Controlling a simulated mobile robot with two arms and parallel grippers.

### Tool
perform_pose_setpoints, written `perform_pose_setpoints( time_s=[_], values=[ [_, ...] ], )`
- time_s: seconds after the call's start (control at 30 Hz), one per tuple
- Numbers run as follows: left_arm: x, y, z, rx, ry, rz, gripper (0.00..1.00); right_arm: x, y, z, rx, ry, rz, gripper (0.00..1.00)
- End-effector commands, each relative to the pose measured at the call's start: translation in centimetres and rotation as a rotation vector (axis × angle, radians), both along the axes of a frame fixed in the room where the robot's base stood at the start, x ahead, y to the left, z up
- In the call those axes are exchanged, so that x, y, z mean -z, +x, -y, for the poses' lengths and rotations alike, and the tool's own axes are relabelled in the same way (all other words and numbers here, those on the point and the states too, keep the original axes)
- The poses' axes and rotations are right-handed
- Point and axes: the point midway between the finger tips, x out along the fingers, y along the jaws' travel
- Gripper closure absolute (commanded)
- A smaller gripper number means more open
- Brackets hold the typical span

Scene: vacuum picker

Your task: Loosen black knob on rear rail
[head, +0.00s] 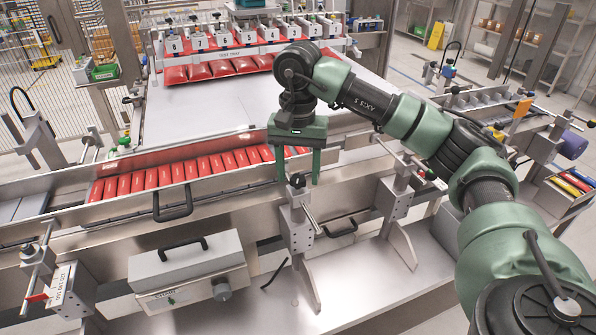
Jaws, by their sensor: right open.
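My right gripper (298,179) is open and points down, its two green fingers apart. A small black knob (297,181) shows between the fingertips, on top of a steel bracket (299,226) at the machine's near side. I cannot tell whether the fingers touch it. A rail (225,173) runs along the row of red packs. Other clamp posts with small knobs stand at the left (42,262) and right (397,190). Which rail counts as the rear one is not clear from this view. My left gripper is not in view.
Red packs (165,176) lie in a row behind the near rail. More red packs hang under numbered suction heads (248,37) at the back. A grey control box (188,270) with a black handle sits at the front. The white belt (200,110) is bare.

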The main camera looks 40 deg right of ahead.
Motion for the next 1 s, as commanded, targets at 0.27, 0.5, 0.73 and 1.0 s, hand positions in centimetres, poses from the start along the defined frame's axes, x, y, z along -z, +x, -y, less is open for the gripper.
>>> perform_pose_setpoints(
  time_s=[0.27,0.5,0.73,1.0],
  values=[
    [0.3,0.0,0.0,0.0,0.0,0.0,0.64,-4.5,0.1,0.0,0.001,0.001,0.006,0.45],
    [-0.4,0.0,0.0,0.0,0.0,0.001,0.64,-7.4,0.1,0.0,0.001,0.0,0.006,0.45],
    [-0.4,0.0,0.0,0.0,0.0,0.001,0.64,-7.6,0.0,0.0,0.001,0.001,0.002,0.45],
    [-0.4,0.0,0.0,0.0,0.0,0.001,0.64,-7.6,0.0,0.0,0.0,0.002,0.003,0.45]
  ],
)
